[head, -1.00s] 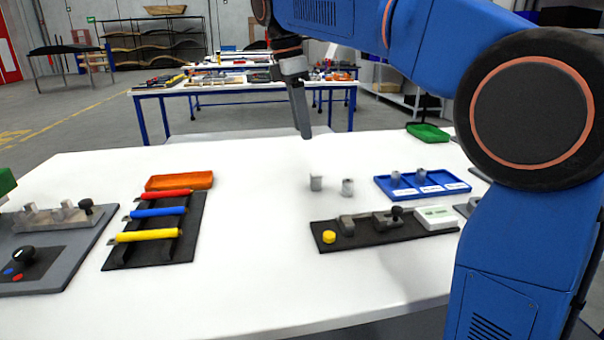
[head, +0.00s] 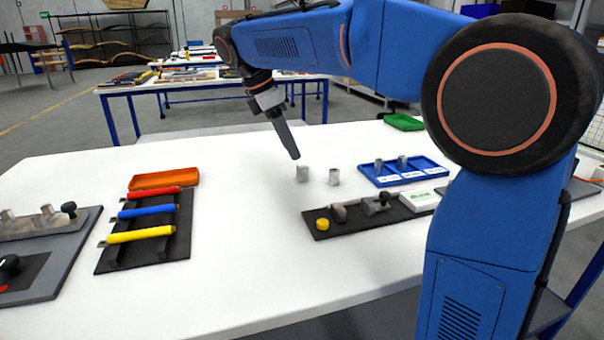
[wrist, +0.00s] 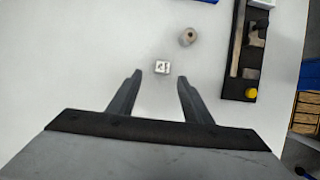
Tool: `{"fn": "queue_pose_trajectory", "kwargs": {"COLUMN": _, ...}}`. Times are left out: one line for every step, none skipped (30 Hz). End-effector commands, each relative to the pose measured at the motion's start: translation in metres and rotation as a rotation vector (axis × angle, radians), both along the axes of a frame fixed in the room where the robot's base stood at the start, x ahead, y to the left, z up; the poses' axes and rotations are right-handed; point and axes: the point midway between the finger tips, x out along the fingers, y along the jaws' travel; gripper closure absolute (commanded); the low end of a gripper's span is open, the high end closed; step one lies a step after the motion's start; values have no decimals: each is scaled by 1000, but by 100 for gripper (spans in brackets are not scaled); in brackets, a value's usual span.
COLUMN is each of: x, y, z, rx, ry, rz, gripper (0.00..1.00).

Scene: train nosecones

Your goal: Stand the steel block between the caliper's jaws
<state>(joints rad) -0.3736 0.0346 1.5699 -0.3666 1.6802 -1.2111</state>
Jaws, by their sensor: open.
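A small steel block (head: 303,173) stands on the white table in the head view. In the wrist view the block (wrist: 162,67) shows a marked top face and lies just beyond the fingertips, centred between them. My gripper (head: 296,157) is above and close to the block in the head view. In the wrist view my gripper (wrist: 159,76) is open with nothing between its fingers. The caliper (head: 375,205) lies on a black board, with its grey jaws and a black knob. It also shows in the wrist view (wrist: 237,50). The gap between its jaws is hard to make out.
A second steel piece (head: 334,177), round with a hole, stands right of the block. A blue tray (head: 405,182) holds similar pieces. A yellow button (head: 322,224) and a white display box (head: 419,200) sit on the board.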

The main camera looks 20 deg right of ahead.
Motion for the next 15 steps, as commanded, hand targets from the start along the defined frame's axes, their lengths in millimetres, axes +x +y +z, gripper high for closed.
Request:
{"fn": "queue_pose_trajectory", "kwargs": {"x": 0, "y": -2, "z": -5, "rx": 0, "ry": 1, "rz": 0, "gripper": 55}}
{"fn": "queue_pose_trajectory", "kwargs": {"x": 0, "y": -3, "z": -7, "rx": 0, "ry": 1, "rz": 0, "gripper": 55}}
{"fn": "queue_pose_trajectory", "kwargs": {"x": 0, "y": -4, "z": -9, "rx": 0, "ry": 0, "rz": 0, "gripper": 55}}
{"fn": "queue_pose_trajectory", "kwargs": {"x": 0, "y": -4, "z": -10, "rx": 0, "ry": 0, "rz": 0, "gripper": 55}}
{"fn": "queue_pose_trajectory", "kwargs": {"x": 0, "y": -5, "z": -11, "rx": 0, "ry": 0, "rz": 0, "gripper": 55}}
{"fn": "queue_pose_trajectory", "kwargs": {"x": 0, "y": -6, "z": -13, "rx": 0, "ry": 0, "rz": 0, "gripper": 55}}
{"fn": "queue_pose_trajectory", "kwargs": {"x": -1, "y": -6, "z": -14, "rx": 0, "ry": 0, "rz": 0, "gripper": 55}}
{"fn": "queue_pose_trajectory", "kwargs": {"x": -1, "y": -7, "z": -16, "rx": 0, "ry": 0, "rz": 0, "gripper": 55}}
{"fn": "queue_pose_trajectory", "kwargs": {"x": -2, "y": -9, "z": -20, "rx": 0, "ry": 1, "rz": 0, "gripper": 55}}
{"fn": "queue_pose_trajectory", "kwargs": {"x": -2, "y": -11, "z": -23, "rx": 0, "ry": 1, "rz": 0, "gripper": 55}}
{"fn": "queue_pose_trajectory", "kwargs": {"x": -3, "y": -13, "z": -26, "rx": 0, "ry": 0, "rz": 0, "gripper": 55}}
{"fn": "queue_pose_trajectory", "kwargs": {"x": -4, "y": -16, "z": -31, "rx": 0, "ry": 1, "rz": -1, "gripper": 55}}
{"fn": "queue_pose_trajectory", "kwargs": {"x": -5, "y": -18, "z": -35, "rx": 0, "ry": 1, "rz": -1, "gripper": 55}}
{"fn": "queue_pose_trajectory", "kwargs": {"x": -5, "y": -20, "z": -39, "rx": 0, "ry": 0, "rz": -1, "gripper": 55}}
{"fn": "queue_pose_trajectory", "kwargs": {"x": -5, "y": -22, "z": -44, "rx": 0, "ry": 1, "rz": -1, "gripper": 55}}
